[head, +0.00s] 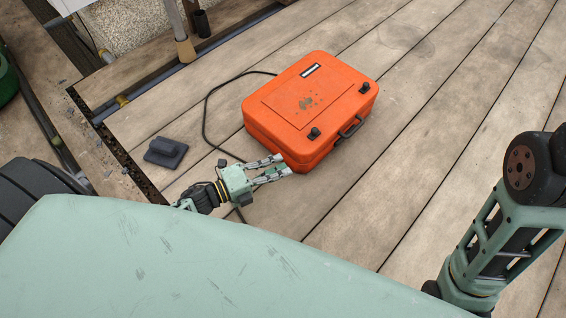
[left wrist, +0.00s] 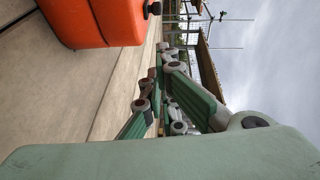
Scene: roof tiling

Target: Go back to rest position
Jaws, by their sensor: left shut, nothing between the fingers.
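My left gripper (head: 284,165) is in the middle of the head view, pale green with grey finger links. It is shut and empty. Its fingertips lie in the picture right at the lower left corner of an orange case (head: 318,100); I cannot tell whether they touch it. The closed case lies on the planks, with two black latches and a black handle on its front side. Part of it shows at the upper left of the left wrist view (left wrist: 105,22). My right arm shows at the right edge of the head view; its gripper is out of view.
A dark grey flat tool (head: 166,152) lies on the planks left of the case. A black cable (head: 206,117) curves around the case's left side. A wooden-handled tool (head: 184,45) stands at the upper left. The planks (head: 440,130) right of the case are clear.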

